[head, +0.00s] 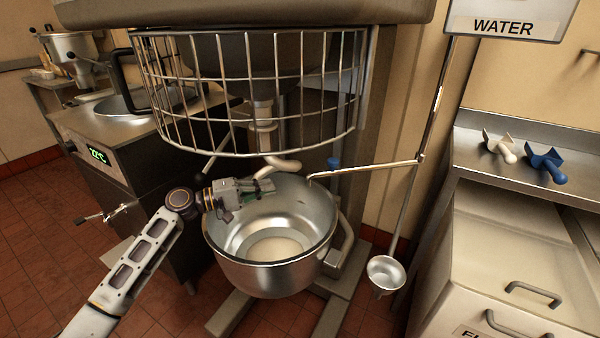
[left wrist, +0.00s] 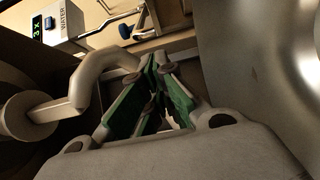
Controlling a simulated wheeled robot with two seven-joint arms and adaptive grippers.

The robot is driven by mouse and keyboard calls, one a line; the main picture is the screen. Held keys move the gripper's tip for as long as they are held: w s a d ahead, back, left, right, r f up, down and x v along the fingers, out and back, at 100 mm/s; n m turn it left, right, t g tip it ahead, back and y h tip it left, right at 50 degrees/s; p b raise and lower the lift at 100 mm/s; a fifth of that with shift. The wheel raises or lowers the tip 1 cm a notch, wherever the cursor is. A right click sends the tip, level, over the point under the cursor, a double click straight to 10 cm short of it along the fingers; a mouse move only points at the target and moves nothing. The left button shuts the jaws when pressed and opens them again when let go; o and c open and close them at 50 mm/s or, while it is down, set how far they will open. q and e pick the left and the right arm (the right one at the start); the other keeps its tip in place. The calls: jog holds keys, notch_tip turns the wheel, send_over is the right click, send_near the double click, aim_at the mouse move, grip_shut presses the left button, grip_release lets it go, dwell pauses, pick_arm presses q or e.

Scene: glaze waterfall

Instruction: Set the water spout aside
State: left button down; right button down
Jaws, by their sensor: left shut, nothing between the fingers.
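The water spout (head: 365,170) is a thin metal pipe reaching left from an upright pipe, its tip over the right part of the mixer bowl (head: 310,240). A blue knob (head: 333,163) shows by the spout; the left wrist view shows a blue knob (left wrist: 125,30) near the top. My left gripper (head: 268,186) is shut and empty over the bowl's back left, left of the spout tip and apart from it. Its green-padded fingers (left wrist: 155,68) show in the left wrist view. My right gripper is out of view.
The pale mixing hook (head: 280,164) hangs just above my left gripper and shows close by in the left wrist view (left wrist: 92,75). The wire guard (head: 250,100) is above. Scoops (head: 545,163) lie on the right shelf.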

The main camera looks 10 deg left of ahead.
pick_arm(q)
jog(key=shift+w, duration=0.45)
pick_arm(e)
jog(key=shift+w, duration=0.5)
pick_arm(q)
jog(key=b+x, duration=0.1)
jog(key=x, duration=0.9)
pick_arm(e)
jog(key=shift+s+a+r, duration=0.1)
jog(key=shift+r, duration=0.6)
pick_arm(q)
jog(key=shift+s+d, duration=0.1)
jog(key=shift+s, duration=0.25)
